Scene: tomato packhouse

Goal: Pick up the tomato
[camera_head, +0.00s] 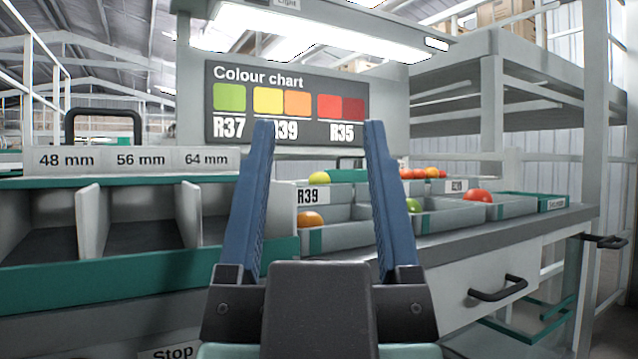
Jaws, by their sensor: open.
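My gripper (318,128) is open and empty in the foreground, its two blue fingers pointing up and forward. Several tomatoes lie beyond it in trays. An orange tomato (310,219) lies in the tray labelled R39, just right of the left finger. A green tomato (413,206) lies in a tray right of the right finger. A red tomato (478,196) lies in a tray further right. A yellow tomato (319,178) shows further back between the fingers. A row of orange and red tomatoes (424,173) sits at the back right. Which tomato the task means cannot be told.
A sizing rack (133,274) with empty compartments marked 48, 56 and 64 mm stands at the left. A colour chart (287,103) stands behind the trays under a lamp. A drawer (497,292) with a black handle is at the lower right. Shelving (500,85) rises at the right.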

